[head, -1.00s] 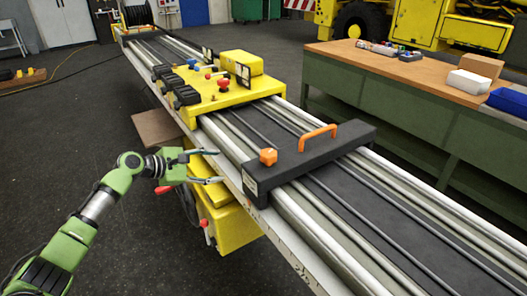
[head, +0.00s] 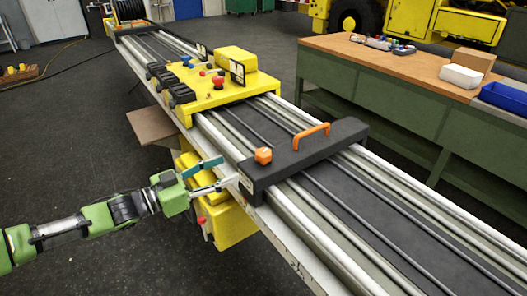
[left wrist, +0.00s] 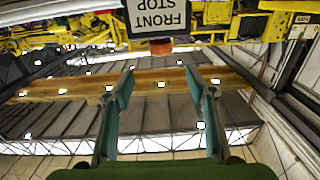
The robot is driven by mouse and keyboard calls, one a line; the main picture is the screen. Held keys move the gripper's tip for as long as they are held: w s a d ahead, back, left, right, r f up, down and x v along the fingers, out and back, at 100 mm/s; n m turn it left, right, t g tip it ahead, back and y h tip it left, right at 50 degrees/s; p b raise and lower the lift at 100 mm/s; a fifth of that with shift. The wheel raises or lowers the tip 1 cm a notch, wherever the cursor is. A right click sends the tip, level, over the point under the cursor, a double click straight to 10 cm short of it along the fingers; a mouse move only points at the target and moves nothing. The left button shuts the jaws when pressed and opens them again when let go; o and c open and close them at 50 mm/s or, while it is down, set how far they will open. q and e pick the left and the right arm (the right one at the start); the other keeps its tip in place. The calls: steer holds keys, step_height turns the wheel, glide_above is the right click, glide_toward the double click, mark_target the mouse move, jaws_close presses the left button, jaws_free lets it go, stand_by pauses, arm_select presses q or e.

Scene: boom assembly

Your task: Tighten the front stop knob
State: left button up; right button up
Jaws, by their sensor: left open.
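The front stop (head: 300,160) is a black bar lying across the rails, with an orange arched handle on top. Its orange knob (head: 263,156) stands at the bar's near left end. My left gripper (head: 227,171) is just left of that end, fingers pointing at it, open and apart from the knob. In the left wrist view, a plate reading FRONT STOP (left wrist: 158,17) appears upside down at the top. A bit of the orange knob (left wrist: 161,47) shows just below it, beyond the open, empty fingers (left wrist: 160,85). My right gripper is not in view.
A yellow carriage (head: 215,95) with levers and a red button sits farther up the rails. A yellow box (head: 230,224) hangs below the rail beside my left gripper. A green workbench (head: 400,110) stands at the right.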

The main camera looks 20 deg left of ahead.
mark_target(260, 154)
arm_select(q)
steer(key=p+x, duration=0.2)
steer(key=x, duration=1)
steer(key=shift+w+d+r, duration=0.1)
steer(key=shift+w, duration=0.1)
steer(key=shift+w+d, duration=0.4)
steer(key=shift+w, duration=0.1)
steer(key=c, duration=1.1)
